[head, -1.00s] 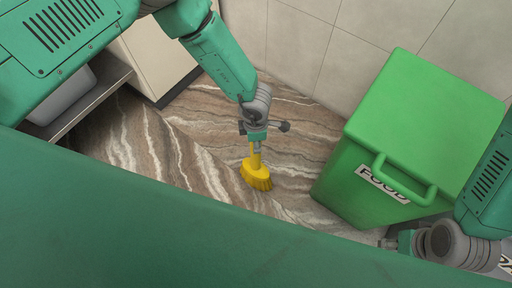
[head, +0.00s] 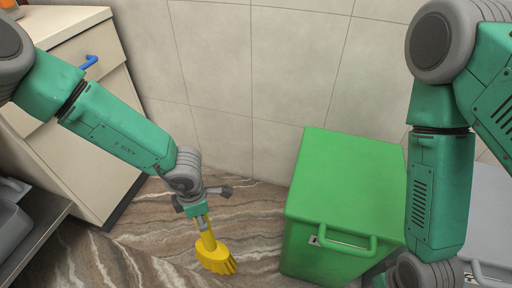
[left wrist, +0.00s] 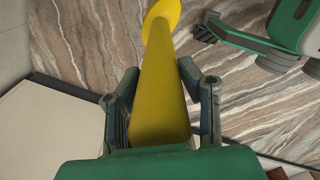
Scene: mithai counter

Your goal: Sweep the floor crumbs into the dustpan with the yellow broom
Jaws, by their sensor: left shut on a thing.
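The yellow broom (head: 213,255) is in my left gripper (head: 197,208), which is shut on its handle. In the head view the broom slants down with its bristles low, close to the floor; I cannot tell whether they touch it. The left wrist view shows the yellow handle (left wrist: 158,85) between the two fingers, running away toward the floor. My right arm comes down at the right of the head view, and its gripper is mostly cut off at the bottom edge. I make out no crumbs and no dustpan in these frames.
A green lidded bin (head: 345,185) stands on the floor right of the broom, by the tiled wall (head: 260,90). A cream cabinet (head: 85,150) with a blue handle stands at left. A grey shelf (head: 35,235) is at lower left. Brown veined floor (head: 150,225) is open between them.

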